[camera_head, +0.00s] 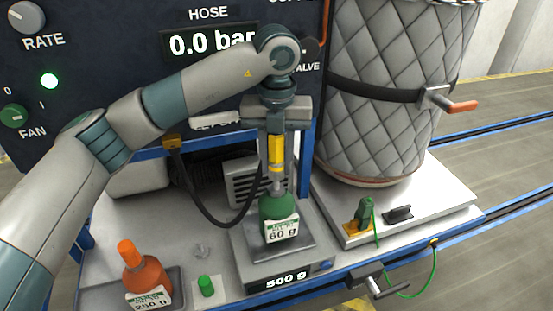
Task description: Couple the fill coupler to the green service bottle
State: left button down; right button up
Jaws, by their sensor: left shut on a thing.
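The green service bottle (279,207) stands upright on the scale (317,252), and its label reads 60 g. The scale's display reads 500 g. My left gripper (276,150) points down above the bottle and is shut on the fill coupler (275,155), a yellow-bodied piece with a grey lower end. The coupler is upright and in line with the bottle neck. Its lower end meets the top of the bottle; I cannot tell whether it is locked on. A black hose (204,217) loops from the panel to the coupler. My right gripper is out of view.
An orange bottle (146,275) stands in a tray at the front left, beside a green cap (206,285). A quilted tank (385,90) fills the right. A green clamp (365,213) with a cable sits before it. The panel display (208,42) reads 0.0 bar.

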pick_arm(q)
jog(key=shift+f+b, duration=0.65)
jog(key=shift+f, duration=0.2)
jog(key=shift+a+f, duration=0.15)
jog(key=shift+a, duration=0.05)
